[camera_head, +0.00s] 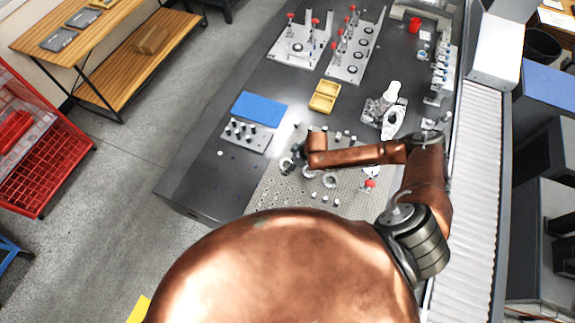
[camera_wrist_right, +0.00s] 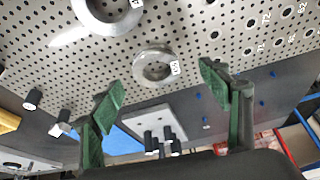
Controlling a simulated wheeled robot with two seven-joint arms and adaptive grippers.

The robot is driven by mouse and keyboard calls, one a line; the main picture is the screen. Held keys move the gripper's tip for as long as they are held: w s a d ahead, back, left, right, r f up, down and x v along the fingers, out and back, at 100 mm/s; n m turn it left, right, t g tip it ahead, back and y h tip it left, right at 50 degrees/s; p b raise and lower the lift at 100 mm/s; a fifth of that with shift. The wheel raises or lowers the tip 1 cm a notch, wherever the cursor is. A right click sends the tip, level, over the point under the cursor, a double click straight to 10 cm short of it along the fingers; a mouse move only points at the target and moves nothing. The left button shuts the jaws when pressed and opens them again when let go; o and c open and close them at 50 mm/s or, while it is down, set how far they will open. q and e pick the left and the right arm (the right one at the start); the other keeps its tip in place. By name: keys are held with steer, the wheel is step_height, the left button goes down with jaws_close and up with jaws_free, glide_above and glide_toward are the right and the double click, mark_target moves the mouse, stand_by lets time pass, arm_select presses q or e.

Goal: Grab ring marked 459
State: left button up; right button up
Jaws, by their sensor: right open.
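In the right wrist view a grey metal ring (camera_wrist_right: 153,65) lies flat on the perforated plate (camera_wrist_right: 210,30), with a small white tag on its side that is too small to read surely. A larger ring (camera_wrist_right: 107,8) is cut by the top edge; its tag is only partly legible. My right gripper (camera_wrist_right: 160,100) is open and empty, its green fingers apart, with the smaller ring showing beyond the gap between them. In the head view my right gripper (camera_head: 290,164) is over the plate's left part, near a ring (camera_head: 308,171) and another ring (camera_head: 330,181). My left gripper is not in view.
Short black and white pegs (camera_head: 338,136) stand around the plate. A peg block (camera_head: 246,134), a blue mat (camera_head: 260,109) and a yellow tray (camera_head: 325,96) lie behind it. A white device (camera_head: 388,110) stands right of them. Dark table is bare at left.

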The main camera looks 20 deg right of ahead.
mark_target(285, 166)
steer(key=w+f, duration=0.2)
steer(key=shift+a+f, duration=0.35)
steer(key=shift+f, duration=0.05)
steer(key=shift+s+f, duration=0.1)
steer(key=shift+f, duration=0.25)
steer(key=c, duration=1.3)
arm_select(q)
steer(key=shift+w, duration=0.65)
arm_select(e)
steer(key=c, duration=0.3)
